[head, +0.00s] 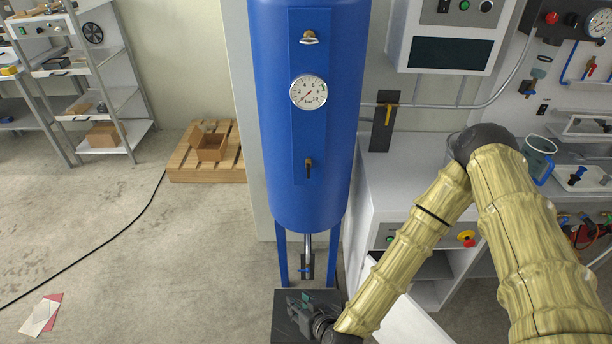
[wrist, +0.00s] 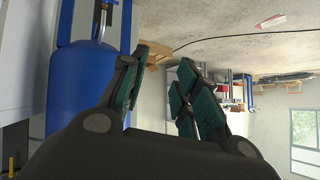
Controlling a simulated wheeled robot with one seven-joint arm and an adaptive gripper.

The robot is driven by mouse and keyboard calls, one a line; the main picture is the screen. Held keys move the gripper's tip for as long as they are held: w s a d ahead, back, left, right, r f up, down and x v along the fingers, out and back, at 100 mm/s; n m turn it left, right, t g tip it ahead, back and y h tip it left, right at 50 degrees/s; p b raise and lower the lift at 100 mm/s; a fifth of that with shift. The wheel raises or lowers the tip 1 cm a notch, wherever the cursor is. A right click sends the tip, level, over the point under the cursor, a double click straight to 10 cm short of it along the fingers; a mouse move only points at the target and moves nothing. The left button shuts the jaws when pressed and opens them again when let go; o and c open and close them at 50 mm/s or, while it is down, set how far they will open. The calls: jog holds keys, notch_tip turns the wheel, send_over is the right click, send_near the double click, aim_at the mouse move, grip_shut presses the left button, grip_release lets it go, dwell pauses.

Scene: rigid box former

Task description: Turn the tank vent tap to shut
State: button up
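The blue tank (head: 266,120) stands upright in the middle of the head view. A small tap (head: 308,168) with a dark lever hanging down sits on its front, below the gauge. A pipe under the tank carries another tap with a blue handle (head: 305,269) lying crosswise. No label shows which tap is the vent. My gripper (head: 297,305) is low, below the tank and in front of its legs, apart from the taps. In the wrist view my gripper (wrist: 166,62) has its fingers spread with nothing between them. The tank appears upside down there, at left (wrist: 75,80).
A round gauge (head: 308,92) and a brass fitting (head: 309,38) are on the tank's front. A pallet (head: 225,165) with a carton is behind left. The floor at left is mostly clear.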

jog(key=w+a+r+t, duration=0.2)
jog(key=w+r+t, duration=0.3)
jog(key=w+r, duration=0.45)
jog(key=m+t+h+p, duration=0.1)
jog(key=m+t+h, duration=0.25)
jog(key=h, duration=0.25)
send_near(309, 173)
jog(key=shift+t, duration=0.35)
jog(key=w+p, duration=0.1)
jog(key=w, duration=0.1)
jog(key=w+p, duration=0.1)
jog(key=w, duration=0.2)
jog(key=w+p, duration=0.1)
jog(key=w, duration=0.2)
jog(key=shift+w+f, duration=0.1)
jog(key=shift+f, duration=0.2)
jog(key=shift+c, duration=0.4)
grip_shut()
